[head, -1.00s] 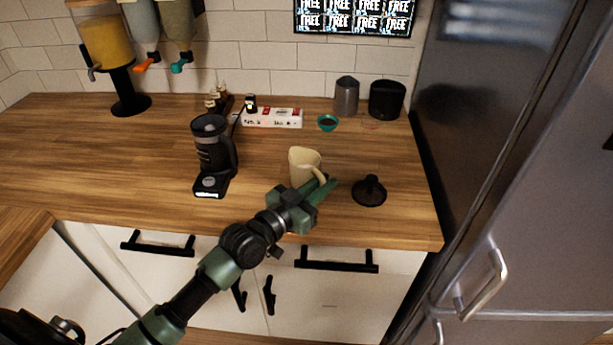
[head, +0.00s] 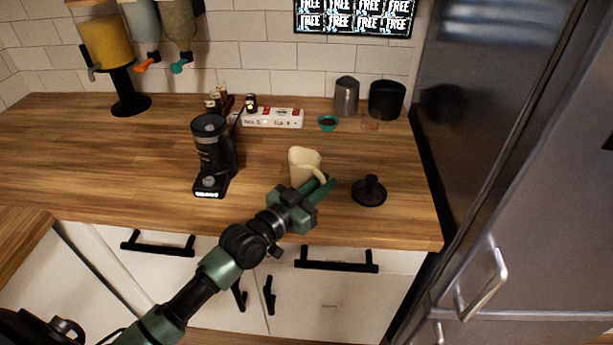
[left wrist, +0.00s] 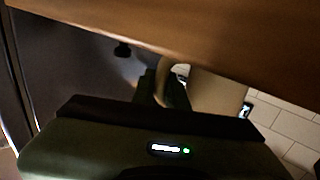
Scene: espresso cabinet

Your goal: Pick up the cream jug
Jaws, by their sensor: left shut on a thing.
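The cream jug (head: 303,162) stands upright on the wooden counter, near its front edge, in the head view. Its handle is on the right side, toward my left gripper (head: 325,187). My left gripper is shut on the jug's handle, with its fingers reaching in from the front. In the left wrist view the pale jug (left wrist: 215,92) and its curved handle (left wrist: 178,82) show beside the fingers. The lower part of the jug is partly hidden by my gripper in the head view. My right gripper does not show.
A black coffee grinder (head: 212,150) stands left of the jug. A black tamper-like object (head: 370,190) sits close on the right. A fridge (head: 520,150) bounds the right.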

